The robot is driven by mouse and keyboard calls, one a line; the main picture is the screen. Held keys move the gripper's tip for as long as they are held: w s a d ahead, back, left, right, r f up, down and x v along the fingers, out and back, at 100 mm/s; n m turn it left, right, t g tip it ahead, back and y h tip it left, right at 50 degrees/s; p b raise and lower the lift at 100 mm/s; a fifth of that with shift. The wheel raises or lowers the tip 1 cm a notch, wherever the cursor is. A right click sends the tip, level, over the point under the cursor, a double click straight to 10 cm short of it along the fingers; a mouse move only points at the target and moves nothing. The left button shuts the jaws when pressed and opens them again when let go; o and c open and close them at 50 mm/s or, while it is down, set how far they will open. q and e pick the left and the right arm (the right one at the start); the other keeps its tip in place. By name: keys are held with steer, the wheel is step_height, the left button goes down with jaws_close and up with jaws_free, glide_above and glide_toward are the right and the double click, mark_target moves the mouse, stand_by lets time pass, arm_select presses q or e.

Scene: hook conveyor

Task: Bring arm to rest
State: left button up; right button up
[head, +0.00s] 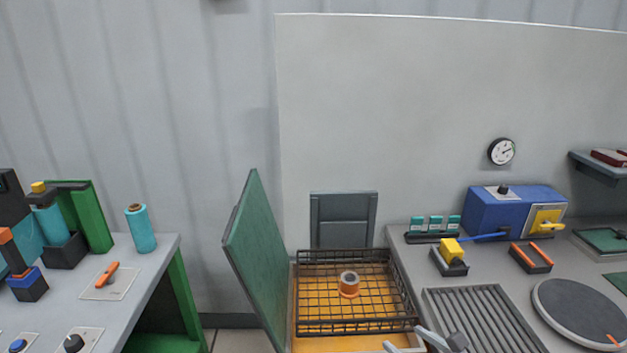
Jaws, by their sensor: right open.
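My right gripper (416,340) shows at the bottom edge of the head view, right of centre. Its grey fingers are apart with nothing seen between them, and the rest of the arm is below the frame. It is in front of a black wire basket (320,328) that sits over an orange surface. A small orange and grey ring-shaped part (349,285) is in the basket, apart from the gripper. My left gripper is not in the head view.
A tilted green panel (256,262) stands left of the basket. To the right, a grey bench holds a ribbed plate (480,318), a round turntable (585,312), a yellow-black block (450,257) and a blue machine (510,211). A left bench (145,262) carries a teal bottle (140,230).

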steer(key=s+a+f+n+g+h+p, duration=0.1)
steer(key=s+a+f+n+g, duration=0.35)
steer(key=s+n, duration=0.65)
arm_select(q)
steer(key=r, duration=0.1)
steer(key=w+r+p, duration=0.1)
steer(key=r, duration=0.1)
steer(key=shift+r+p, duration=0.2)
steer(key=shift+p, duration=0.1)
arm_select(e)
steer(key=s+d+f+n+g+h, duration=0.2)
steer(key=s+n, duration=0.4)
steer(key=n, duration=1.3)
steer(key=shift+s+f+h, duration=0.3)
steer(key=shift+f+h, duration=0.2)
steer(key=shift+h, duration=0.6)
steer(key=shift+d, duration=0.1)
